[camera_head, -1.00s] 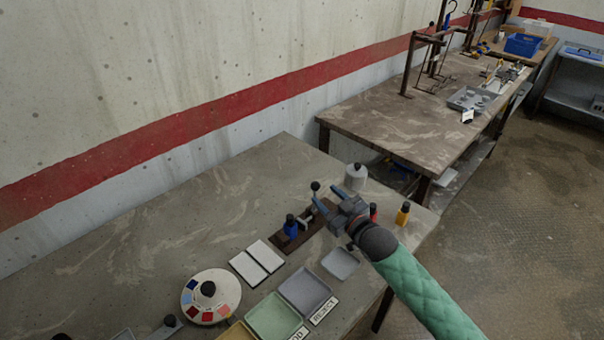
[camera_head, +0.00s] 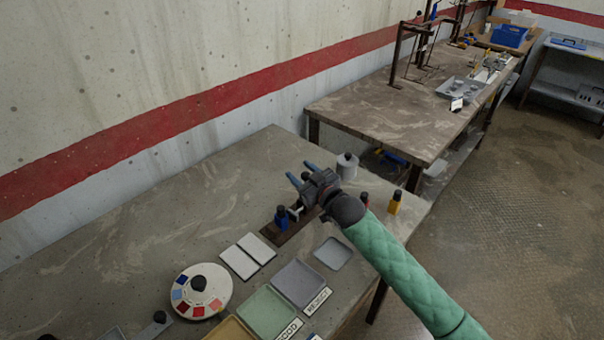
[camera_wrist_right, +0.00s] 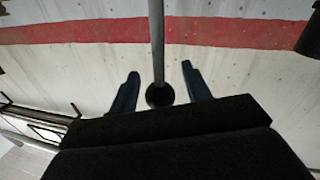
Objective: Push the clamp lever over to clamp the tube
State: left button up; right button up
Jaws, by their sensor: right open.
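The clamp stands on a brown base plate (camera_head: 286,232) on the near table, with a blue-bodied, black-capped piece (camera_head: 282,219) at its left end. My right gripper (camera_head: 299,172) is over the clamp's right part, open, with blue fingers pointing to the upper left. In the right wrist view, the clamp lever is a grey rod (camera_wrist_right: 157,40) ending in a black ball knob (camera_wrist_right: 160,95). The knob appears between the two open fingers (camera_wrist_right: 160,82), with a gap on each side. In the head view my gripper mostly hides the lever. The tube cannot be made out clearly. My left gripper is out of view.
A grey bottle (camera_head: 347,165), a red bottle (camera_head: 364,200) and a yellow bottle (camera_head: 394,202) stand around my right arm. White plates (camera_head: 248,256), coloured trays (camera_head: 267,312) and a round swatch disc (camera_head: 201,290) lie in front.

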grip_shut()
